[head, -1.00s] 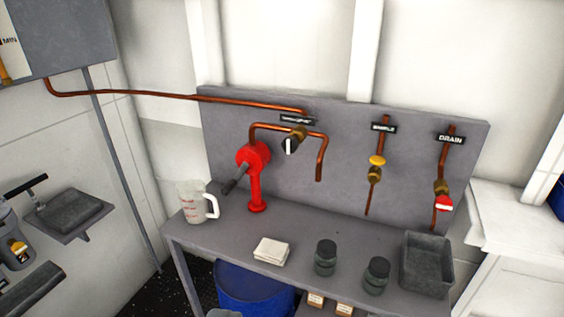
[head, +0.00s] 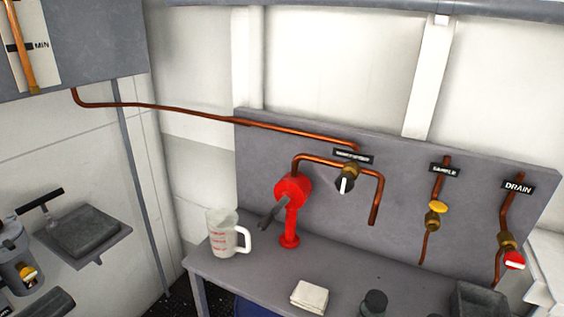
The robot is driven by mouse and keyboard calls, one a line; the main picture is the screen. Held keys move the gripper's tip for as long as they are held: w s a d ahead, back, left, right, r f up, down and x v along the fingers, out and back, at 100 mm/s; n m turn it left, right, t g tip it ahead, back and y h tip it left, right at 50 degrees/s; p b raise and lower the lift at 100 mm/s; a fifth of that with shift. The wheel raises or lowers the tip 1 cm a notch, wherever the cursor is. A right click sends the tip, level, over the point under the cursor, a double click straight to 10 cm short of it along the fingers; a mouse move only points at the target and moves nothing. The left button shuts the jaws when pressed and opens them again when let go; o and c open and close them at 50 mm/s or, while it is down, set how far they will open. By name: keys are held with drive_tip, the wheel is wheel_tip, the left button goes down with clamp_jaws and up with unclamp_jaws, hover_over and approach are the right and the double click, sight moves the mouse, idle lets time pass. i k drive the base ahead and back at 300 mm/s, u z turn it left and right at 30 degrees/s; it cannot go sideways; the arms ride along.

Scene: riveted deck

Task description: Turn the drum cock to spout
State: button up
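The valve that looks like the drum cock (head: 346,184) sits on the grey back panel, right of the red hand pump. It has a brass body and a black knob with a white mark, which stands about upright. The small black label (head: 353,156) above it is too blurred to read. A copper spout pipe (head: 375,200) bends down just right of the valve, and another copper pipe comes in from the upper left. My gripper is not in view, and nothing touches the knob.
The red pump (head: 292,210) and a measuring jug (head: 226,234) stand on the grey bench (head: 262,285). A yellow-handled sample valve (head: 438,208) and a red-handled drain valve (head: 513,259) are further right. A folded white cloth (head: 309,296) and dark jar (head: 374,303) lie in front.

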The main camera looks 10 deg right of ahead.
sight(344, 183)
drive_tip(key=u, duration=0.35)
drive_tip(key=i, duration=1.05)
drive_tip(key=z, duration=0.4)
drive_tip(key=i, duration=0.7)
drive_tip(key=z, duration=0.6)
